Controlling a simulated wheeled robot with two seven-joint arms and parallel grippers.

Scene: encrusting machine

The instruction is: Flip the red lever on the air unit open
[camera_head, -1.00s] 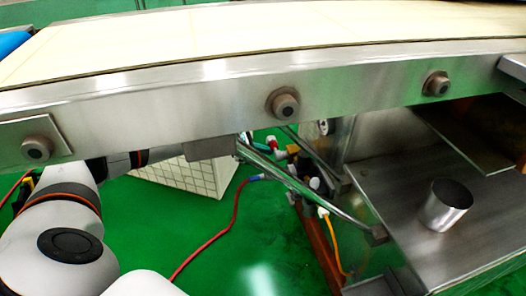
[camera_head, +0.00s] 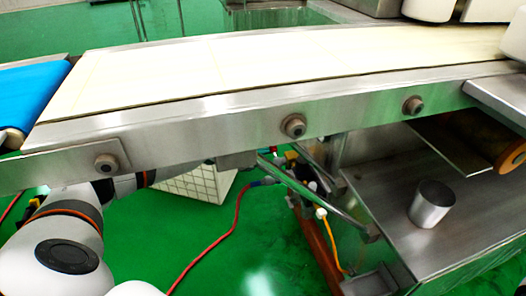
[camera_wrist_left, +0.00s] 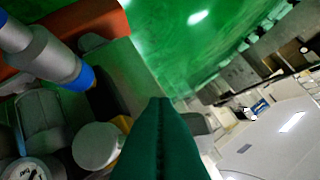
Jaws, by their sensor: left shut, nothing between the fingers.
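The air unit (camera_head: 308,178) is small in the head view, below the conveyor rail and left of the steel shelf. In the left wrist view it fills the left side, with a grey body (camera_wrist_left: 42,120), a round gauge (camera_wrist_left: 25,170) and a blue-ringed hose fitting (camera_wrist_left: 80,76). My left gripper (camera_wrist_left: 160,104) shows as dark green fingers, shut and empty, beside a pale round knob (camera_wrist_left: 97,145); contact cannot be told. In the head view the conveyor hides most of this gripper. My right gripper is out of view.
The conveyor's steel rail (camera_head: 210,130) runs above my left arm. A metal cup (camera_head: 432,203) stands on the steel shelf (camera_head: 400,235). A red hose (camera_head: 225,238) crosses the green floor, and a white grid-sided box (camera_head: 200,182) stands behind.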

